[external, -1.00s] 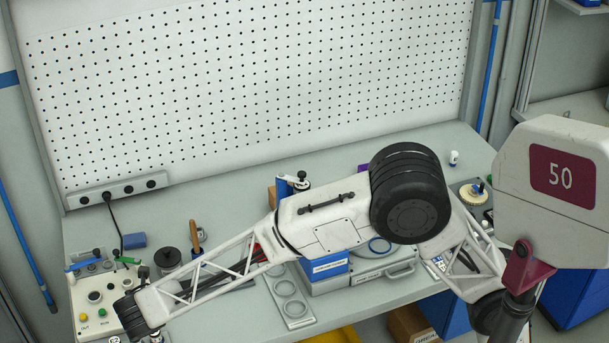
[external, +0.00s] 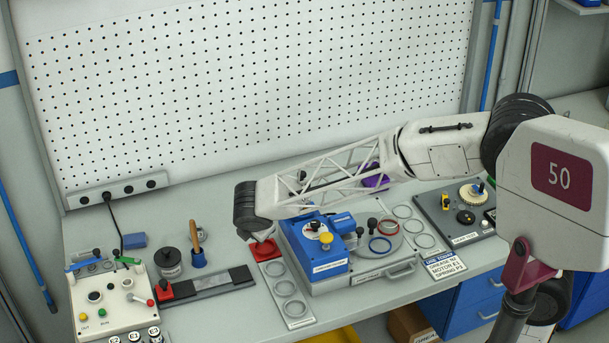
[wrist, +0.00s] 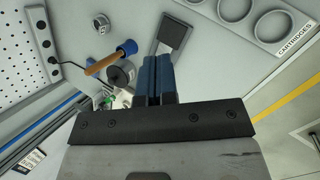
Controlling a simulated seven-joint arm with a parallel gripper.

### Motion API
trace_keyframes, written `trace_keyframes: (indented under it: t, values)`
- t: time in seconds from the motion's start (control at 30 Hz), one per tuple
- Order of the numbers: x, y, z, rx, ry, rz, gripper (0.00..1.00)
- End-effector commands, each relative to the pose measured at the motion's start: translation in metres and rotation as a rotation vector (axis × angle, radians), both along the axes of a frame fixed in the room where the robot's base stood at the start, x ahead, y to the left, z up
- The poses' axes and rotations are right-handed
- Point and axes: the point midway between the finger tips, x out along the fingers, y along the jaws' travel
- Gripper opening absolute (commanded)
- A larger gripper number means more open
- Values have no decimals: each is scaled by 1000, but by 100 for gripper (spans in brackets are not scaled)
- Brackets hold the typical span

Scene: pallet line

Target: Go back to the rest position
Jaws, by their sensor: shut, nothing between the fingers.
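My gripper shows in the wrist view (wrist: 158,60) with its two blue fingers together and nothing between them. In the external view my arm reaches left across the bench, and its black wrist end hangs above the left end of the cartridge tray (external: 291,287). The fingertips are hard to make out there. In the wrist view the fingers are over the grey bench, beside the end of a dark rail (wrist: 172,38). The tray's round slots (wrist: 238,8) show at the upper right of that view.
A blue-topped machine (external: 318,252) stands right of the tray. A pegboard (external: 250,90) rises behind.

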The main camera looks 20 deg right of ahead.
Motion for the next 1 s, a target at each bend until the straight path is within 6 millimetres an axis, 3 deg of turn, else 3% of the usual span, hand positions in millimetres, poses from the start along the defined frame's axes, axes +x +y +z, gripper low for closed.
trace_keyframes:
  t: [0.1, 0.47, 0.7, 1.0]
  values:
    - [0, -48, 14, 51, 8, -132, 0]
    - [-22, -175, 45, 204, 22, -526, 0]
    - [-51, -250, 58, 304, 30, -786, 0]
    - [-100, -330, 67, 434, 30, -1108, 0]
